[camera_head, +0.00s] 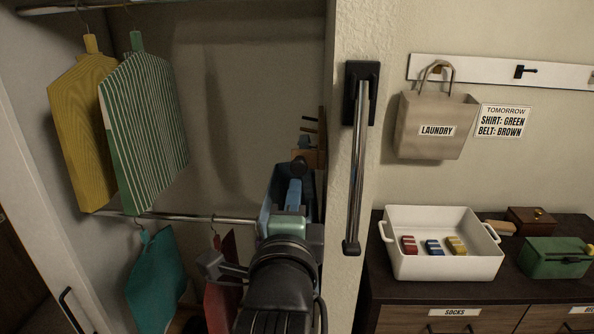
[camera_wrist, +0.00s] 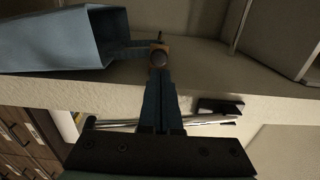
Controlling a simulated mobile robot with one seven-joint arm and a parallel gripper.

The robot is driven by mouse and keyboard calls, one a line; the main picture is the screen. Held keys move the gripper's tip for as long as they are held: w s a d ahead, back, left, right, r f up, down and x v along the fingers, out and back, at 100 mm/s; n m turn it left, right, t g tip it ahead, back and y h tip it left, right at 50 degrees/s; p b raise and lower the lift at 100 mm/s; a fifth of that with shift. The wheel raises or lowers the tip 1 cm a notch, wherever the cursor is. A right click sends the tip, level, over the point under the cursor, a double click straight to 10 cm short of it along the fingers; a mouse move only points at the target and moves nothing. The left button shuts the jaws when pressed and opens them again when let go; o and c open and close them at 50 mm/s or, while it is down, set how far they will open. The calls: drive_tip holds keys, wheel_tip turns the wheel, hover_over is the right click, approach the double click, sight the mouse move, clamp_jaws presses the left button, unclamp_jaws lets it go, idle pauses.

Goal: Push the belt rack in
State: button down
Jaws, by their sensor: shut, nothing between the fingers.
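The belt rack seems to be the brown wooden piece with dark pegs (camera_head: 309,128) at the right inside wall of the closet. Its brown end with a round dark knob (camera_wrist: 158,57) shows in the wrist view. My gripper (camera_head: 296,180) is shut and empty, pointing into the closet at the knob. In the wrist view my gripper (camera_wrist: 157,72) has its fingertips together right at the knob. They look touching or nearly so; I cannot tell which. Most of the rack is hidden behind my gripper and the wall edge.
A chrome bar (camera_head: 357,160) with black ends is on the wall just right of the closet. Yellow (camera_head: 80,130) and striped green (camera_head: 145,130) garments hang left. A white tray (camera_head: 445,261) stands on the dresser.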

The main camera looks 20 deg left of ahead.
sight(298, 168)
drive_tip(key=p+x, duration=0.1)
drive_tip(key=x, duration=0.4)
drive_tip(key=shift+w, duration=0.2)
drive_tip(key=shift+w+a, duration=0.1)
drive_tip(key=shift+w, duration=0.05)
